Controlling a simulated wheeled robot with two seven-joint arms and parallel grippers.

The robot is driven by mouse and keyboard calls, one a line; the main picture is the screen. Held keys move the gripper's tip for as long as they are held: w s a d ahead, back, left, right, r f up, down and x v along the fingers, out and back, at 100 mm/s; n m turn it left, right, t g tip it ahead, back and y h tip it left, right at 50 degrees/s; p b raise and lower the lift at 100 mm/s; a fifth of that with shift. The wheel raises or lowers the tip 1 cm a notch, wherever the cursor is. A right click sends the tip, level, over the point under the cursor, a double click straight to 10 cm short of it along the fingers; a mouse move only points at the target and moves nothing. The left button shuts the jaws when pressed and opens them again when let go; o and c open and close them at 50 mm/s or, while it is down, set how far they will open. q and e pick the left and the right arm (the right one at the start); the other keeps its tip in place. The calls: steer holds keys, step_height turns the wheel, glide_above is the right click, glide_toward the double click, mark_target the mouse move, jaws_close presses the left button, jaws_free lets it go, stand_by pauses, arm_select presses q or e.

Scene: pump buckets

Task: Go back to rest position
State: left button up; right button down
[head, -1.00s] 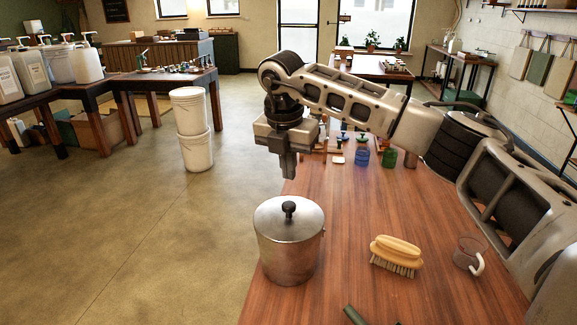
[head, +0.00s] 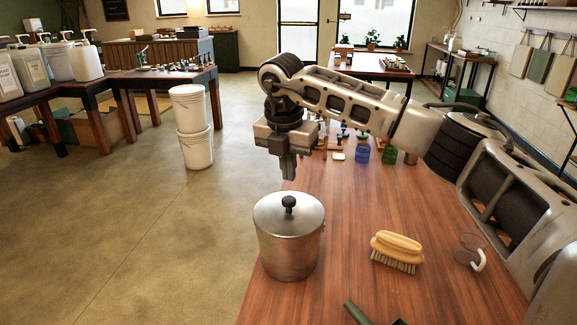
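My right gripper (head: 288,168) points down above and behind the metal pot, well clear of its lid. Its fingers look close together with nothing between them. My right arm reaches in from the right over the table. The metal pot (head: 289,248) stands upright at the left edge of the wooden table (head: 345,275). Its lid (head: 289,211), with a black knob, is on.
A yellow scrub brush (head: 397,250) and a clear mug (head: 468,250) stand on the table near my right arm. Blue and green bottles (head: 362,153) are farther back. Stacked white buckets (head: 194,150) stand on the floor at left. The floor between is free.

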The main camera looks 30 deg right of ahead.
mark_target(289, 198)
steer(key=shift+f+b, duration=1.4)
steer(key=shift+f, duration=0.95)
steer(key=shift+r, duration=0.1)
step_height(289, 198, up, 7)
steer(key=p, duration=0.5)
stand_by(0.5)
